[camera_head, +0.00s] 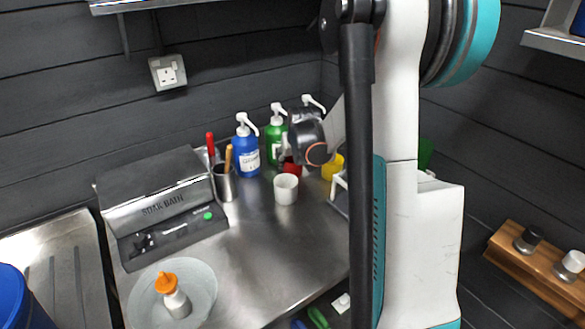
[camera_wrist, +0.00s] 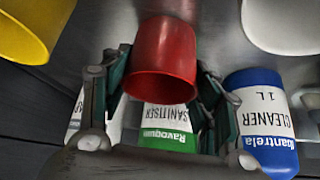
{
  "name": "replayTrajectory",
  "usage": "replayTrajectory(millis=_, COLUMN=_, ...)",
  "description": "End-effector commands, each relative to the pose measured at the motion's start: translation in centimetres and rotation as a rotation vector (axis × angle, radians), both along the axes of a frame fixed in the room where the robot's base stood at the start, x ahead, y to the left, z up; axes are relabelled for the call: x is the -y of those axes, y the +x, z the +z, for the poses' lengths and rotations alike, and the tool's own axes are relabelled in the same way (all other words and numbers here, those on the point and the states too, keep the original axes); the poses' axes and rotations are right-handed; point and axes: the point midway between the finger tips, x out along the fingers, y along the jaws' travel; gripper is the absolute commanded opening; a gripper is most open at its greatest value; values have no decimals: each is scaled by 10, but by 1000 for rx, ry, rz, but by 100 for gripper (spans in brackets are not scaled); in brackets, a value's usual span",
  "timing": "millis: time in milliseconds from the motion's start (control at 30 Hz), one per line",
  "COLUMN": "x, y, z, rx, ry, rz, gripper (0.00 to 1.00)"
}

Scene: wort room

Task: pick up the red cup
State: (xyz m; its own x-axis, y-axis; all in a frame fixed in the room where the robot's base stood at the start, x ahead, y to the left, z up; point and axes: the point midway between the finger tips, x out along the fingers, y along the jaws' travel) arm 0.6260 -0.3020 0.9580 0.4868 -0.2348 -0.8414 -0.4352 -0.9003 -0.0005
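The red cup (camera_wrist: 165,55) fills the upper middle of the wrist view, between the two fingers of my gripper (camera_wrist: 163,75). The fingers are spread, one on each side of the cup, with their green pads close to its walls. I cannot tell whether either pad touches it. In the head view the red cup (camera_head: 292,169) stands on the steel counter, partly hidden behind a white cup and my gripper (camera_head: 287,157).
A white cup (camera_head: 286,190) stands in front of the red one, and a yellow cup (camera_head: 333,167) to its right. Blue (camera_head: 247,152) and green (camera_head: 275,138) pump bottles stand behind. A utensil pot (camera_head: 224,184) and soak bath (camera_head: 160,208) are left.

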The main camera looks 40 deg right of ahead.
Motion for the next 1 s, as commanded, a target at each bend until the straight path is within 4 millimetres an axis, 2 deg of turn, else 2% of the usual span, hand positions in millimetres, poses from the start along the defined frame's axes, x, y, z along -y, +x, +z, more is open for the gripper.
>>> replayTrajectory(millis=67, x=0, y=0, z=0, rx=0, ry=0, rz=0, gripper=31)
replayTrajectory(millis=333, x=0, y=0, z=0, rx=-1, ry=0, rz=0, gripper=31)
replayTrajectory(millis=467, x=0, y=-1, z=7, rx=0, ry=0, rz=0, gripper=31)
replayTrajectory(millis=800, x=0, y=0, z=68, rx=0, ry=0, rz=0, gripper=31)
replayTrajectory(millis=1000, x=0, y=0, z=93, rx=0, ry=0, rz=0, gripper=31)
